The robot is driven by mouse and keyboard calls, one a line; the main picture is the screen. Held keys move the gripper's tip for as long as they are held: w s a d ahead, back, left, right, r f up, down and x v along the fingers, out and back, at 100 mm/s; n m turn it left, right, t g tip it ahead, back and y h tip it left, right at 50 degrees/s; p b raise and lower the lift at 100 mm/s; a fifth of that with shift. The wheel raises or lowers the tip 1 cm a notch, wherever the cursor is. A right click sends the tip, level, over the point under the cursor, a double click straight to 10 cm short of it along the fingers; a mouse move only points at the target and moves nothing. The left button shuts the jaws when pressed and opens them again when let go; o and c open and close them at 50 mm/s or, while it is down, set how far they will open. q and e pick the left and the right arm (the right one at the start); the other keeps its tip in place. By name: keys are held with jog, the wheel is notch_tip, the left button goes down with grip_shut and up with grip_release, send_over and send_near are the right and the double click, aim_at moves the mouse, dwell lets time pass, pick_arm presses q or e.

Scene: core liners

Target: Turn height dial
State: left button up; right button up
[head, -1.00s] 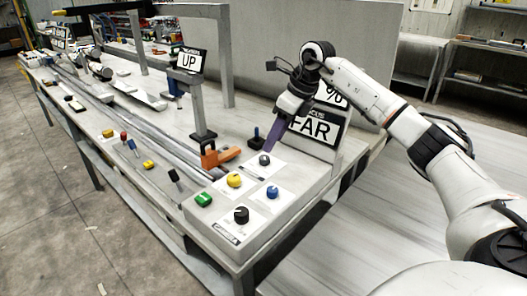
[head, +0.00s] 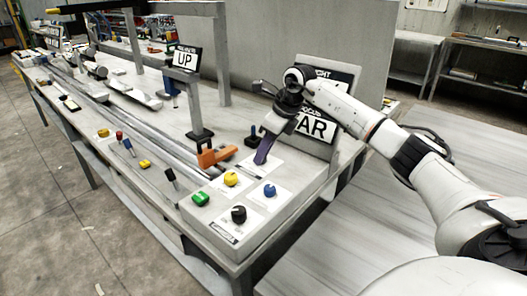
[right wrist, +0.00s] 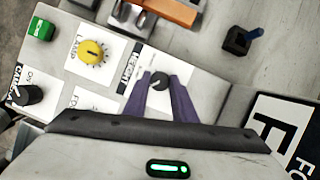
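The height dial (right wrist: 158,81), a small dark grey knob with a light mark, sits on a white card labelled HEIGHT in the right wrist view. My right gripper (right wrist: 159,78) has its two purple fingers apart, one on each side of the dial, with the tips beside it. I cannot tell whether they touch it. In the head view my right gripper (head: 262,158) points down at the panel and hides the dial. My left gripper is not in view.
Close by on the panel are a yellow dial (head: 231,179), a blue dial (head: 269,190), a black dial (head: 238,214) and a green switch (head: 200,199). An orange block (head: 216,157) and display signs (head: 316,124) stand behind.

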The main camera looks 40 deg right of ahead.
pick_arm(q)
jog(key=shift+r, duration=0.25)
pick_arm(e)
jog(key=shift+m, duration=0.3)
jog(key=shift+r+h+p, duration=0.1)
jog(key=shift+h+p, duration=0.2)
jog(key=shift+p, duration=0.15)
jog(key=m+p, duration=0.1)
jog(key=m, duration=0.1)
jog(key=shift+a+m+h, duration=0.1)
jog(key=shift+m+h, duration=0.2)
jog(key=shift+h, duration=0.1)
jog(key=m+h+p, duration=0.1)
jog(key=m, duration=0.1)
jog(key=shift+a+m, duration=0.1)
jog(key=shift+m, duration=0.2)
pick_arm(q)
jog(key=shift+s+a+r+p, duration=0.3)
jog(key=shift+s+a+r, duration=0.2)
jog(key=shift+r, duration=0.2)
pick_arm(e)
jog(key=shift+m+h, duration=0.7)
jog(key=shift+m, duration=1.3)
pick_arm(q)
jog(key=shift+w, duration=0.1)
pick_arm(e)
jog(key=o, duration=1)
jog(key=shift+a, duration=0.1)
jog(key=shift+o, duration=0.2)
